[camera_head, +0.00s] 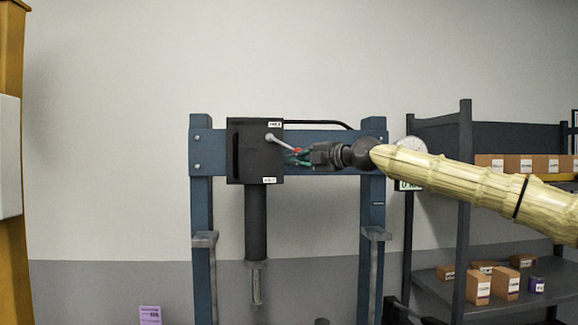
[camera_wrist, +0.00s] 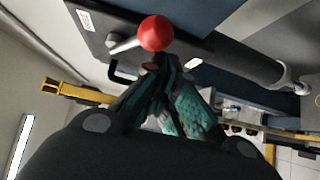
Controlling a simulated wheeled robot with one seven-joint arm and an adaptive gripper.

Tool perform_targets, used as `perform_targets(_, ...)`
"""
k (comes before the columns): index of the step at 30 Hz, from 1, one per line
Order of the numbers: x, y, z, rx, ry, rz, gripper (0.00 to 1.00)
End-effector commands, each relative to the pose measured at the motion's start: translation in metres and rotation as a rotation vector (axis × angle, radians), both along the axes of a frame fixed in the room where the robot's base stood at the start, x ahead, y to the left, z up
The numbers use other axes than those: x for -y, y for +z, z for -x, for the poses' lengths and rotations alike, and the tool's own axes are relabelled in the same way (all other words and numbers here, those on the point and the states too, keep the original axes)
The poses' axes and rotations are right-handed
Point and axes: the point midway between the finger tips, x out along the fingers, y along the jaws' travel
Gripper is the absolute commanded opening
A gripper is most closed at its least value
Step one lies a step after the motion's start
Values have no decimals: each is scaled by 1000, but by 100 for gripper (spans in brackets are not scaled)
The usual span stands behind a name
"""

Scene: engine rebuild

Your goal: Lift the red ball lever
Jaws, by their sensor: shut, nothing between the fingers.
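The lever is a short light-grey rod (camera_head: 282,143) on a dark box (camera_head: 250,160) mounted on a blue frame. It slants down to the right and ends in a red ball (camera_head: 297,150), partly hidden by my gripper. In the wrist view the red ball (camera_wrist: 155,33) shows whole, just beyond my fingertips, with its rod (camera_wrist: 124,46) to the left. My gripper (camera_head: 295,158) has green-lined fingers and is shut and empty. Its fingertips (camera_wrist: 153,70) sit close to the ball, at or just below it in the head view. I cannot tell if they touch it.
The blue press frame (camera_head: 200,240) stands before a grey-white wall. A dark cylinder (camera_head: 256,222) hangs under the box. Dark shelves (camera_head: 465,200) with small boxes stand at the right, behind my arm. A yellow post (camera_head: 12,260) is at the far left.

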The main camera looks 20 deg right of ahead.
Motion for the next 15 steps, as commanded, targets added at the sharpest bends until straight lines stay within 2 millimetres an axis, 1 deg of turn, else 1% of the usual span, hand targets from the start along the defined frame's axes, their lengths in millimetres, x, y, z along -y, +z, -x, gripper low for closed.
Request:
perform_targets(3,6,5,1,1,-2,-2,0)
perform_targets(15,12,17,3,4,-2,-2,0)
